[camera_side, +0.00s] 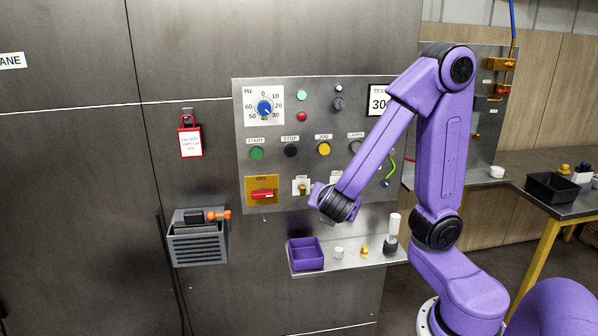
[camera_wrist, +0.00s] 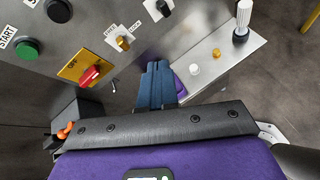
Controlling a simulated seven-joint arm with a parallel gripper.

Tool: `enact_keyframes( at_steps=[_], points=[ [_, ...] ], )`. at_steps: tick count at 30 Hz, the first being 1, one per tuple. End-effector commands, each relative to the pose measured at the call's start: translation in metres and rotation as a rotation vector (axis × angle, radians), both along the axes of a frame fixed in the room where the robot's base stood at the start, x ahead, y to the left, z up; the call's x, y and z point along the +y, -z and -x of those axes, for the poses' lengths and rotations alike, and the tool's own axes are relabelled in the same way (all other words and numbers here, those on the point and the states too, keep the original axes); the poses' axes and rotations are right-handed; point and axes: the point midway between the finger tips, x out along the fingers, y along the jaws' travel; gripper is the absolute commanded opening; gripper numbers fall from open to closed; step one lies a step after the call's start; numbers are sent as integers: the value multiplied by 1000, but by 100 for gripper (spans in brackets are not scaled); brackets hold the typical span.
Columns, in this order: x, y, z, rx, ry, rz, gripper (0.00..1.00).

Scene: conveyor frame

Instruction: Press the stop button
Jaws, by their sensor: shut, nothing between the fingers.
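The stop button (camera_side: 291,151) is a round black button under the label STOP on the metal control panel (camera_side: 222,140), between the green start button (camera_side: 256,153) and the yellow jog button (camera_side: 323,149). In the wrist view a black button (camera_wrist: 59,10) at the top left, beside the green start button (camera_wrist: 27,48), is the stop button. My gripper (camera_wrist: 158,67) has blue fingers, held together and empty. It is apart from the stop button, lower and to the right of it. In the side view my wrist is before the panel's lower part and the fingertips are not clear.
A red rotary switch on a yellow plate (camera_side: 248,183) is below the start button. A shelf (camera_side: 350,263) under the panel holds a purple bin (camera_side: 305,265), small pieces and a white-topped post (camera_side: 393,224). A grey basket (camera_side: 198,248) hangs at the left.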

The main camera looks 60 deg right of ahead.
Motion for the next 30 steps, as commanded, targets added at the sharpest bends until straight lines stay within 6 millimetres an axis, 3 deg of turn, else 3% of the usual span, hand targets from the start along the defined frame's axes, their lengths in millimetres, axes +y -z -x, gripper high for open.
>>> enact_keyframes(
  at_steps=[6,12,19,30],
  points=[
    [-3,-33,-54,-26,-197,375,0],
    [7,-49,-80,-44,-305,554,0],
    [5,-52,-90,-51,-328,590,0],
    [-25,-51,-118,-49,-323,586,0]
  ],
)
